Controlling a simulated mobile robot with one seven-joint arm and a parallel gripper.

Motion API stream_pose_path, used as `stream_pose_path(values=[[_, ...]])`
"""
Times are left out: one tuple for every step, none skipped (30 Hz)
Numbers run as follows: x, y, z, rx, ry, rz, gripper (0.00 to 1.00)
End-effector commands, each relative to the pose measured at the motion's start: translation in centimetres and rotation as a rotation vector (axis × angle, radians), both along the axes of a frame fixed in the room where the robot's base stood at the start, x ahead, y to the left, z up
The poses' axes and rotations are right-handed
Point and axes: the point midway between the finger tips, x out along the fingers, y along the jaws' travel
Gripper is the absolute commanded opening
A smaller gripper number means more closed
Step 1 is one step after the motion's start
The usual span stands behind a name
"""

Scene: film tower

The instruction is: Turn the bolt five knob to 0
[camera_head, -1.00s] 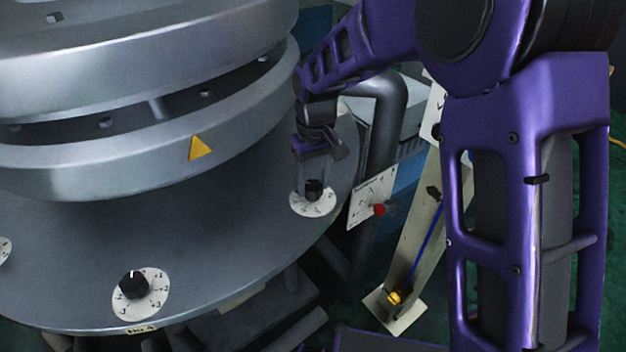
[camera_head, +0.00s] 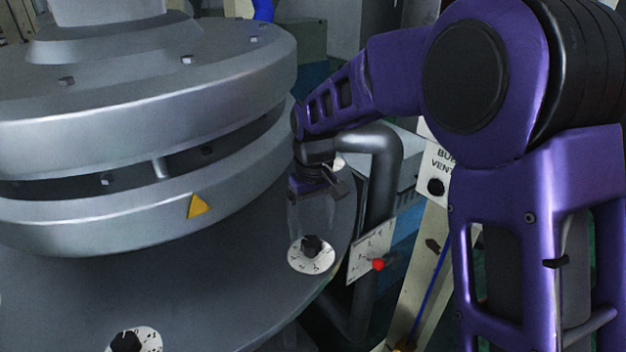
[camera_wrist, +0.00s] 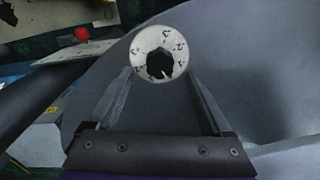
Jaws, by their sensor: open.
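A black knob (camera_head: 312,246) sits on a round white dial (camera_head: 298,262) near the right edge of the grey round plate. Its bolt number cannot be read. My gripper (camera_head: 312,228) is above this knob, pointing down, open and empty. In the wrist view the knob (camera_wrist: 159,63) shows between and just beyond the two open fingertips (camera_wrist: 159,74), with the dial (camera_wrist: 147,40) around it. A pale mark shows on the knob's lower right side in that view. The dial's figures are too small to read surely.
Another black knob (camera_head: 126,342) on a white dial is at the front, cut off by the frame. The large grey ringed housing (camera_head: 120,210) rises left of my gripper. A plate with a red knob (camera_head: 378,265) and a thick pipe (camera_head: 384,180) stand close on the right.

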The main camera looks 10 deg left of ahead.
Motion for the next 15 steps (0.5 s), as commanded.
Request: stream_pose_path(values=[[0.1, 0.0, 1.6, 0.003, -0.005, 0.000, 0.84], [0.2, 0.0, 2.4, 0.004, -0.006, 0.000, 0.84], [0.2, -0.1, 3.4, 0.002, -0.005, -0.001, 0.84], [0.2, -0.1, 4.1, 0.003, -0.005, -0.001, 0.84], [0.2, -0.1, 4.9, 0.003, -0.005, -0.001, 0.84], [0.2, -0.2, 5.9, 0.002, -0.005, -0.001, 0.84], [0.3, -0.1, 6.6, 0.003, -0.005, -0.001, 0.84], [0.3, -0.2, 7.3, 0.002, -0.005, -0.001, 0.84], [0.3, -0.2, 8.3, 0.002, -0.005, -0.001, 0.84], [0.3, -0.2, 8.9, 0.002, -0.005, -0.001, 0.84], [0.3, -0.2, 9.5, 0.002, -0.005, -0.001, 0.84], [0.3, -0.2, 10.3, 0.002, -0.005, -0.001, 0.84], [0.3, -0.3, 10.8, 0.002, -0.005, -0.001, 0.84], [0.3, -0.3, 11.3, 0.002, -0.002, -0.001, 0.84], [0.3, -0.3, 11.8, 0.002, -0.003, -0.001, 0.84]])
